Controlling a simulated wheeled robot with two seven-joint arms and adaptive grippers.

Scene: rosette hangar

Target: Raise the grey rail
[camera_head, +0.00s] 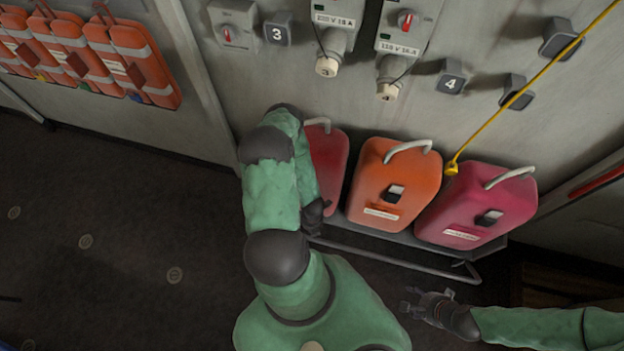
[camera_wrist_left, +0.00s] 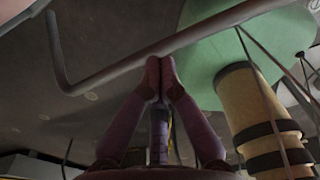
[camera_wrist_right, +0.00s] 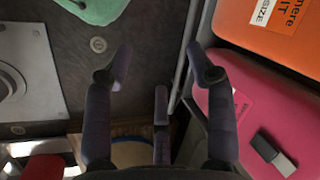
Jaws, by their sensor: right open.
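The grey rail (camera_head: 385,261) is a thin bar with a bent end, running along the front of the low shelf below the cases. It crosses the left wrist view (camera_wrist_left: 215,30) diagonally. My left gripper (camera_wrist_left: 160,62) has its fingertips drawn together, with the bar just beyond them. I see nothing between the tips and cannot tell whether they touch the bar. In the head view that gripper (camera_head: 314,212) is mostly hidden by my left arm, by the rail's left end. My right gripper (camera_head: 408,302) is open and empty, below the rail's right part; its spread fingers show in the right wrist view (camera_wrist_right: 160,70).
A red case (camera_head: 328,165), an orange case (camera_head: 392,190) and a crimson case (camera_head: 480,210) stand on the shelf (camera_head: 405,238) against the wall. A yellow cord (camera_head: 530,82) hangs to the crimson case. Wall sockets sit above. Dark floor (camera_head: 110,220) at left is clear.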

